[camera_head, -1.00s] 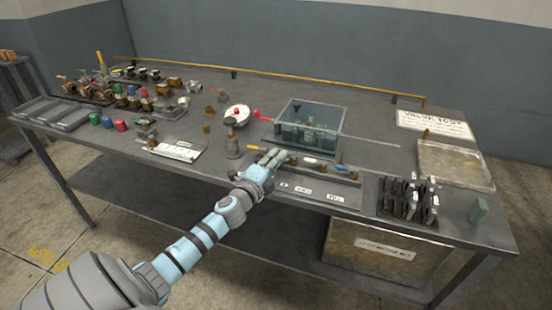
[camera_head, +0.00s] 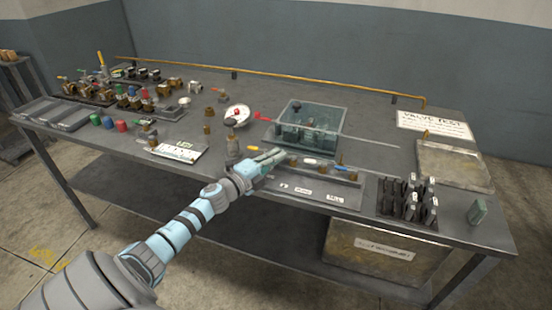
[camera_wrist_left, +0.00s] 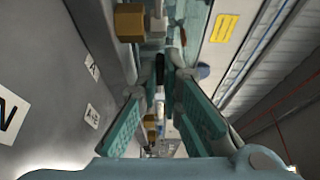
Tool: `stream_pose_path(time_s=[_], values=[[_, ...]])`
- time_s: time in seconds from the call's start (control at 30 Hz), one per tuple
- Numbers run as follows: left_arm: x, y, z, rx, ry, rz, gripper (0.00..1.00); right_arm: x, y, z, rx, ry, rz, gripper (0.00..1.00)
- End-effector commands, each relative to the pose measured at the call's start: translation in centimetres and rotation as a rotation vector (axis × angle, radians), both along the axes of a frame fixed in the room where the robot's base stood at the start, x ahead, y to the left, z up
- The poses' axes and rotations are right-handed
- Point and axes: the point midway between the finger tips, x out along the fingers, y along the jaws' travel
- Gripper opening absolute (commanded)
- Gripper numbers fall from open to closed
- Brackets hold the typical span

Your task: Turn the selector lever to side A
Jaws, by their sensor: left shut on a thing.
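My left gripper (camera_head: 276,156) is low over the front middle of the bench, beside the labelled tray. In the left wrist view its teal fingers (camera_wrist_left: 166,78) are closed together on a small dark piece (camera_wrist_left: 159,68), which looks like the selector lever. Most of the lever is hidden by the fingers, so I cannot tell its angle. White labels lie to the left in that view, one of them reading A (camera_wrist_left: 92,67). My right gripper is not in view.
A clear-walled tank (camera_head: 312,122) stands just behind the gripper. The labelled tray (camera_head: 340,197) is to its right, with a rack of dark cards (camera_head: 408,205) beyond. A round gauge (camera_head: 237,114) and a brass post (camera_head: 232,148) stand close on the left.

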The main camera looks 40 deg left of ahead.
Motion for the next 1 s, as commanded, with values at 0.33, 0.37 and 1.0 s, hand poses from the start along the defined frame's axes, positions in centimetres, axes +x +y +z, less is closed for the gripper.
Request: stream_pose_path(time_s=[0.33,0.37,1.0], values=[[0.0,0.0,0.0,0.0,0.0,0.001,0.15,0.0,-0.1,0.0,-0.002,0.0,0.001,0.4],[0.0,0.0,0.0,0.0,0.0,0.001,0.15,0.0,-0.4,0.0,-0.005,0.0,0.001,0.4],[-7.0,0.4,-0.1,0.001,0.001,-0.004,0.15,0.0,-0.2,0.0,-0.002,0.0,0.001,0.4]])
